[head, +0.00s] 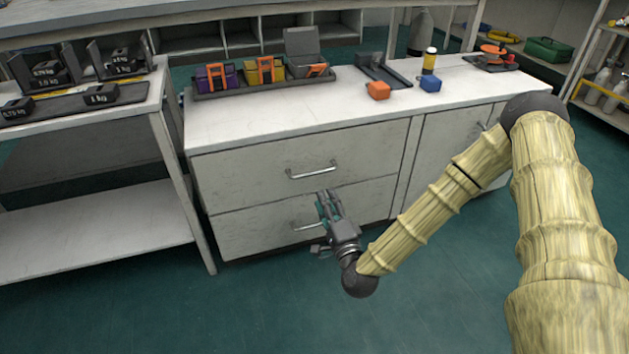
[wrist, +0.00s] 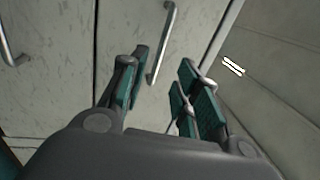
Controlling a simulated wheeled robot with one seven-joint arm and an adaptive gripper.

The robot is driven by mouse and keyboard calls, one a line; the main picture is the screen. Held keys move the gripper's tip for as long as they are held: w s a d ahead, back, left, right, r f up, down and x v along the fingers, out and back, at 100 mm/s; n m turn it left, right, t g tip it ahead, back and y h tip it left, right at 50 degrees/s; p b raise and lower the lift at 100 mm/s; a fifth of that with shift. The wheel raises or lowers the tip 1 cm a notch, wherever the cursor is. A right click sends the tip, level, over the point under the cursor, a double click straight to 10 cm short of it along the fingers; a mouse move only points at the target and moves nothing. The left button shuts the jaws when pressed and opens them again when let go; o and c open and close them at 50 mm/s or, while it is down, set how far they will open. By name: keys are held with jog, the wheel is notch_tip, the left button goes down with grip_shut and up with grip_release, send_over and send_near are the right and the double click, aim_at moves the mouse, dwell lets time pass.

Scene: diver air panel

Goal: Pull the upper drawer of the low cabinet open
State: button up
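The low cabinet (head: 240,137) has a pale front with two stacked drawers. The upper drawer (head: 250,172) looks shut, flush with the front, and its metal bar handle (head: 312,173) is in plain view in the head view. The lower drawer (head: 250,228) looks shut too; my gripper partly covers its handle (head: 305,226). My gripper (head: 323,201) is in front of the drawers, just below the upper handle in the picture. In the wrist view my gripper (wrist: 160,95) is open and empty. A bar handle (wrist: 163,45) shows beyond the gap between its fingers, apart from them.
A cabinet door (head: 445,145) is to the right of the drawers. A white table (head: 90,232) stands close on the left. Floor in front is clear.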

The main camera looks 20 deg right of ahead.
aim_at(315, 172)
jog(key=w+b, duration=0.1)
jog(key=w, duration=0.2)
jog(key=w+r+b, duration=0.1)
jog(key=w, duration=0.3)
jog(key=w+r+b, duration=0.1)
jog(key=w, duration=0.2)
jog(key=shift+w+a+b, duration=0.15)
jog(key=shift+w+b, duration=0.05)
jog(key=shift+b, duration=0.2)
grip_shut()
